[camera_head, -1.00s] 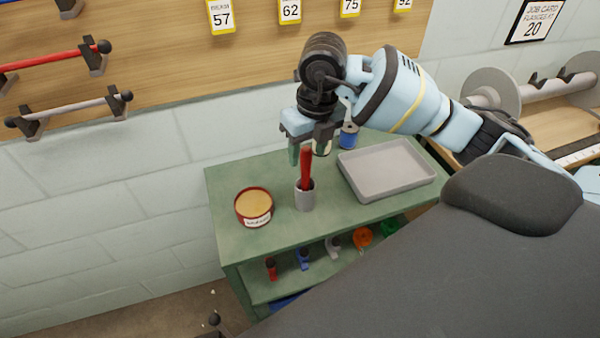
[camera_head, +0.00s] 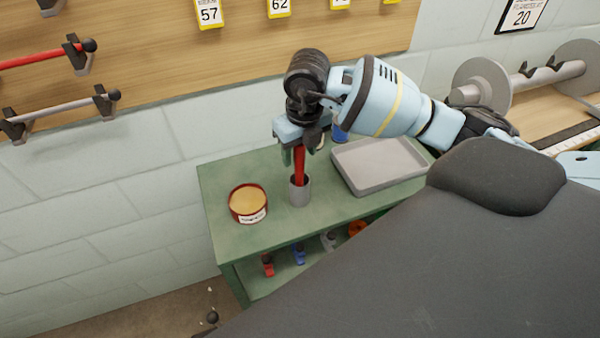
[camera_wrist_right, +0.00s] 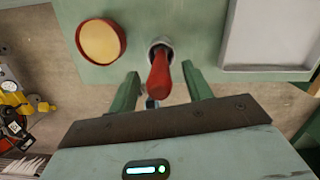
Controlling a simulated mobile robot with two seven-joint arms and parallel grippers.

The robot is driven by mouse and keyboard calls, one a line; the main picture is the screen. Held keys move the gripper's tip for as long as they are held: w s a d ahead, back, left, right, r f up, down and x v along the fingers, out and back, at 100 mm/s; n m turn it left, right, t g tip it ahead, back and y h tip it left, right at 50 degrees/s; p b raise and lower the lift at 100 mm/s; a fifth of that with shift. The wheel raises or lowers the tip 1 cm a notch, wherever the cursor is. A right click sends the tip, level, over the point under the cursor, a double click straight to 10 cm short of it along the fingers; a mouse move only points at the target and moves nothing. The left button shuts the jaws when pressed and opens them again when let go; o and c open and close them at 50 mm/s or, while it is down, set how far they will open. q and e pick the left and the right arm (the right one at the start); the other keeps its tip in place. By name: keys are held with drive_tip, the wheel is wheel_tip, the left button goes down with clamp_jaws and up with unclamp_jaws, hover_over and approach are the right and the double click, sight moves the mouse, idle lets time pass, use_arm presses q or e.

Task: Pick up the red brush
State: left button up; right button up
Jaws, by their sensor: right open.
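The red brush (camera_head: 300,164) stands upright in a grey cup (camera_head: 300,192) on the green cabinet top (camera_head: 262,224). My right gripper (camera_head: 300,154) is open and pointing down over the cup, with the brush's upper part at its fingers. In the right wrist view the red brush (camera_wrist_right: 159,75) lies between the two spread green fingers of my right gripper (camera_wrist_right: 160,85), with gaps on both sides. The brush's lower end is hidden inside the cup (camera_wrist_right: 160,44). My left gripper is not in view.
A round red tin (camera_head: 248,203) with a tan top stands left of the cup. A grey tray (camera_head: 378,166) lies to its right, and a blue spool (camera_head: 339,134) stands behind. A shelf below holds several small coloured items. A wall lies behind the cabinet.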

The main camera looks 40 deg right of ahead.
sight(300, 174)
wheel_tip(300, 174, down, 2)
drive_tip(key=shift+w+f, duration=0.1)
drive_tip(key=shift+w, duration=0.05)
